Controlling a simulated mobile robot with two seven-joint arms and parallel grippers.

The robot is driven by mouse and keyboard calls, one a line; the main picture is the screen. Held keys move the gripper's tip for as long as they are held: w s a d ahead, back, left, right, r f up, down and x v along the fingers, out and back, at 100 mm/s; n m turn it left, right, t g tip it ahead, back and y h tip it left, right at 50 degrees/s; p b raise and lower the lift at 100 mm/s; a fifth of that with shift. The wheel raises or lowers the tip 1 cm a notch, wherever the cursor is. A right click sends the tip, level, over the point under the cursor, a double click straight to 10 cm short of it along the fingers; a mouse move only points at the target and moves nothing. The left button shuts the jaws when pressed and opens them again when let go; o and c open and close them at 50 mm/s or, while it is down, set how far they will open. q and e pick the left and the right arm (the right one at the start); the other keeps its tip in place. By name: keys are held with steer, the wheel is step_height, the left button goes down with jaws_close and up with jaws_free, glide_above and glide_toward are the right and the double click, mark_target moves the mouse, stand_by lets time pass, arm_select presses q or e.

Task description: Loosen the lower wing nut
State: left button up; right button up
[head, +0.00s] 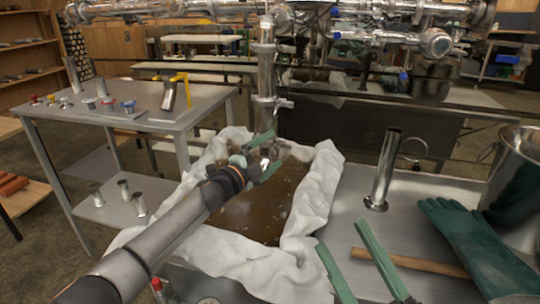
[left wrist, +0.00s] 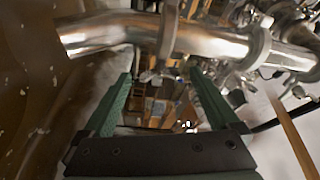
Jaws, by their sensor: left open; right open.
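A steel pipe (head: 265,75) hangs down over the pan of brown syrup (head: 246,215). It also crosses the top of the left wrist view (left wrist: 110,32), with its open end at the left. A clamp (left wrist: 168,32) rings it there, and a small metal piece (left wrist: 150,76), seemingly the lower wing nut, shows between my fingertips. My left gripper (head: 258,162) is open around or just short of this piece; contact cannot be told. In the head view the gripper hides the nut. My right gripper (head: 368,262) is open and empty at the bottom, above the steel counter.
White cloth (head: 317,185) lines the pan. A steel cylinder (head: 385,170), green gloves (head: 465,240), a wooden stick (head: 425,263) and a pot (head: 515,180) occupy the counter at right. A grey table (head: 120,125) with small fittings stands at left. Another clamp (head: 270,102) sits higher on the pipe.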

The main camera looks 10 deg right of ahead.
arm_select(q)
steer(key=shift+c, duration=0.2)
steer(key=c, duration=1.4)
